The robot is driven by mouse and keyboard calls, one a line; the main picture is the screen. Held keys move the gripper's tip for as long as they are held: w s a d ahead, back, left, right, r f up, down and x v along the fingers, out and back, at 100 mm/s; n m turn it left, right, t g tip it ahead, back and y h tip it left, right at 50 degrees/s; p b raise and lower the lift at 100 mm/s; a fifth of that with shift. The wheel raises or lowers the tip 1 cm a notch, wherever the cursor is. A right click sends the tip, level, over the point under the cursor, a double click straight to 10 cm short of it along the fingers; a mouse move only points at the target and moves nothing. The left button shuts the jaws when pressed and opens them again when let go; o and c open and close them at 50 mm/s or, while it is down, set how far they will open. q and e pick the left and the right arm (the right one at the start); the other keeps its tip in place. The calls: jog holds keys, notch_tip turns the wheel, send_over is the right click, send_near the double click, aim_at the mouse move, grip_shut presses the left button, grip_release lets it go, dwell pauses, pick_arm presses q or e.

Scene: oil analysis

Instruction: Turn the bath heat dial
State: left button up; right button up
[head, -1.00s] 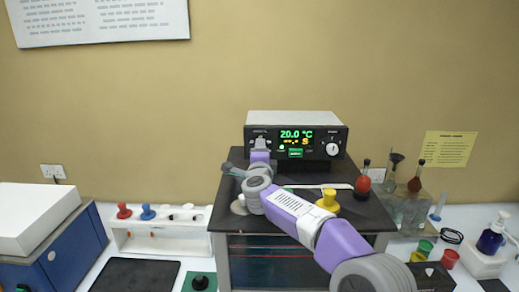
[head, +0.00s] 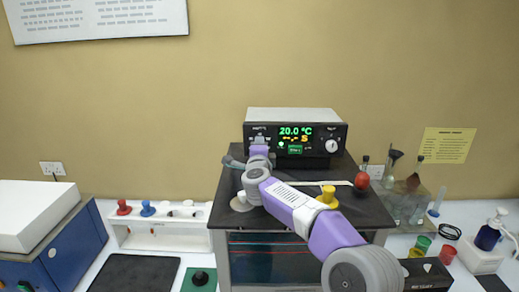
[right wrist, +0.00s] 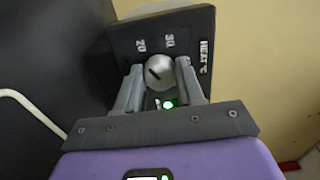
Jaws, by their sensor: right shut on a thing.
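The bath control box (head: 335,128) stands at the back of the black bath top, its green display reading 20.0 °C. The heat dial (right wrist: 159,72) is a silver knob with a dark pointer line, beside the marks 20 and 30 and the label HEAT °C in the right wrist view. My right gripper (right wrist: 158,80) is shut on this dial, one finger on each side. In the head view my right gripper (head: 259,141) is at the box's left front and hides the dial. My left gripper is not in view.
A white knob (head: 332,146) is at the box's right front. A yellow stopper (head: 328,194) and a red bulb (head: 362,180) are near my right arm. Glass flasks (head: 405,203) stand right of the bath. A white rack (head: 163,240) stands left of it.

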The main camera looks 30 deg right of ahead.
jog(key=m+b, duration=1.1)
jog(key=m, duration=1.2)
jog(key=shift+m+b, duration=0.3)
jog(key=shift+b, duration=0.1)
dwell(0.3)
jog(key=o, duration=1)
jog(key=shift+o, duration=0.2)
